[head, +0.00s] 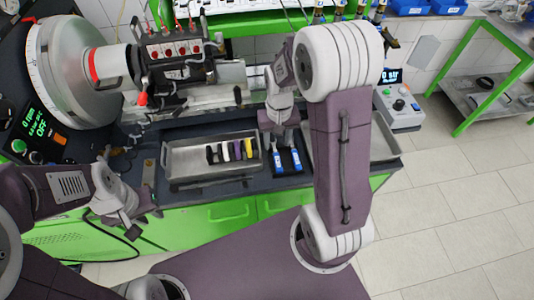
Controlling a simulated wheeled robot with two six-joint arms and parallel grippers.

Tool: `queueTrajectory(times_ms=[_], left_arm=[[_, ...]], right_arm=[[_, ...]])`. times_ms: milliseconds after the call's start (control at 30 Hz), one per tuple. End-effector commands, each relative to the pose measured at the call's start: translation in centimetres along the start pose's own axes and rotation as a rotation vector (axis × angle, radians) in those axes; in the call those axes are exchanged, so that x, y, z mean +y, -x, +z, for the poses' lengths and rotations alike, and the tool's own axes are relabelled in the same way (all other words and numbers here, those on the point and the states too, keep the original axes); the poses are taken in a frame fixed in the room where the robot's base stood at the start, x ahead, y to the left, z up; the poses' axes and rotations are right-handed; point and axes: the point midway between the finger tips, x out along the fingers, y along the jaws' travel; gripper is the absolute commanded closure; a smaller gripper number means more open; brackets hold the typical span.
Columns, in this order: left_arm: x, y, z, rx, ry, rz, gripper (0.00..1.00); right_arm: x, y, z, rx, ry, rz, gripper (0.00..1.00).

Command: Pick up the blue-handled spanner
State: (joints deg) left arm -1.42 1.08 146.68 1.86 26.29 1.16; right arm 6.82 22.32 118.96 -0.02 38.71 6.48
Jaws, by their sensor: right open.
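A shallow metal tray (184,169) on the dark bench holds a row of several small tools with dark, purple-blue and yellow handles. The purple-blue handle (237,151) stands beside the yellow one (248,149); at this size I cannot be sure it is the blue-handled spanner. My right gripper (281,143) is open and points down, to the right of this row. Just below it lie two blue-and-white pieces (278,161) on a dark holder, partly hidden by the gripper. My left gripper (147,216) hangs at the bench's front edge, left of the tray; its jaws are unclear.
A control box (398,107) stands at the right end.

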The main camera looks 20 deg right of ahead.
Motion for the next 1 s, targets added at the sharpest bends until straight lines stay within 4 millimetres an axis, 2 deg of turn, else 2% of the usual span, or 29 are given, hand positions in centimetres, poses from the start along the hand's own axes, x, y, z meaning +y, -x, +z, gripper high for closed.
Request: queueTrajectory(times_ms=[133, 333, 533, 800, 1000], left_arm=[[0.0, 0.1, 0.0, 0.000, 0.000, 0.000, 0.71], [0.0, 0.0, 0.0, 0.000, 0.000, 0.000, 0.71], [0.0, 0.0, 0.0, 0.000, 0.000, 0.000, 0.71], [0.0, 0.1, 0.0, 0.000, 0.000, 0.000, 0.71], [0.0, 0.1, 0.0, 0.000, 0.000, 0.000, 0.71]], right_arm=[[0.2, -0.2, 0.0, -0.002, -0.005, 0.000, 0.53], [0.2, -3.2, 0.1, -0.005, -0.004, 0.000, 0.53], [0.2, -4.1, 0.1, -0.002, -0.004, 0.000, 0.53], [0.4, -8.6, 0.2, -0.004, -0.004, 0.000, 0.53], [0.4, -9.0, 0.1, 0.000, -0.004, 0.000, 0.53]])
